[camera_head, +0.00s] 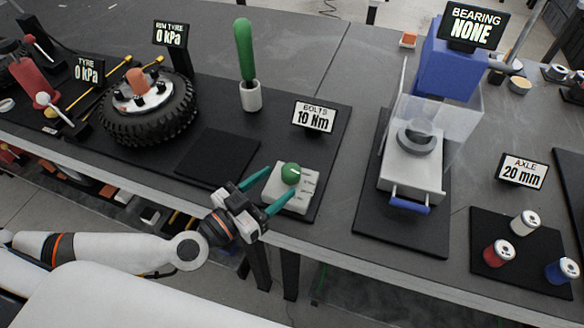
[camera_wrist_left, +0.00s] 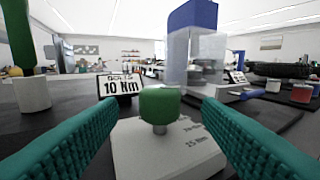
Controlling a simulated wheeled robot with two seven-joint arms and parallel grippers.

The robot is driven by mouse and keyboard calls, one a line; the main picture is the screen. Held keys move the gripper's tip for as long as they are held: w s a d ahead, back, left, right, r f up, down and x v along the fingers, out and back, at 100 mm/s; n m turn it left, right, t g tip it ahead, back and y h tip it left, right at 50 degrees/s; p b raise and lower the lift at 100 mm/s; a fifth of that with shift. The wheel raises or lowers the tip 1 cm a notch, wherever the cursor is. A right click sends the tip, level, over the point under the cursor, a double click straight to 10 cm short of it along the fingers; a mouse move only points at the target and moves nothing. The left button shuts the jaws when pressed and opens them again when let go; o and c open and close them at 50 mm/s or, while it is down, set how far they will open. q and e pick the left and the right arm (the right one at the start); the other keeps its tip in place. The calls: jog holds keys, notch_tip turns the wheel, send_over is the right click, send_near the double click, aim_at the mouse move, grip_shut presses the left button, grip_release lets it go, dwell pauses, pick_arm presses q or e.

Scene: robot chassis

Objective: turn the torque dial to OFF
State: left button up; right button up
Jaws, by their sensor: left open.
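The torque dial is a green knob (camera_head: 290,173) on a white box (camera_head: 300,190) at the front edge of the black mat. A short light mark shows on the knob in the head view. In the left wrist view the green knob (camera_wrist_left: 160,104) stands on its post in the middle, with labels including "25 N" on the box top. My left gripper (camera_head: 268,184) is open, with its teal fingers pointing at the knob from the front left. The wrist view shows one finger on each side, apart from the knob. A sign (camera_head: 314,117) behind reads "BOLTS 10 Nm". My right gripper is not seen.
A green-handled tool (camera_head: 245,60) stands upright in a white holder behind. A wheel (camera_head: 148,110) lies to the left, next to an empty black pad (camera_head: 217,157). A bearing press with a clear guard (camera_head: 412,160) stands to the right. Coloured cylinders (camera_head: 525,223) sit at far right.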

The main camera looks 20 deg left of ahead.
aim_at(284, 179)
pick_arm(q)
jog(key=x, duration=0.4)
jog(key=shift+w+d, duration=0.1)
jog(key=shift+w, duration=0.1)
jog(key=shift+w+d, duration=0.25)
jog(key=shift+w, duration=0.25)
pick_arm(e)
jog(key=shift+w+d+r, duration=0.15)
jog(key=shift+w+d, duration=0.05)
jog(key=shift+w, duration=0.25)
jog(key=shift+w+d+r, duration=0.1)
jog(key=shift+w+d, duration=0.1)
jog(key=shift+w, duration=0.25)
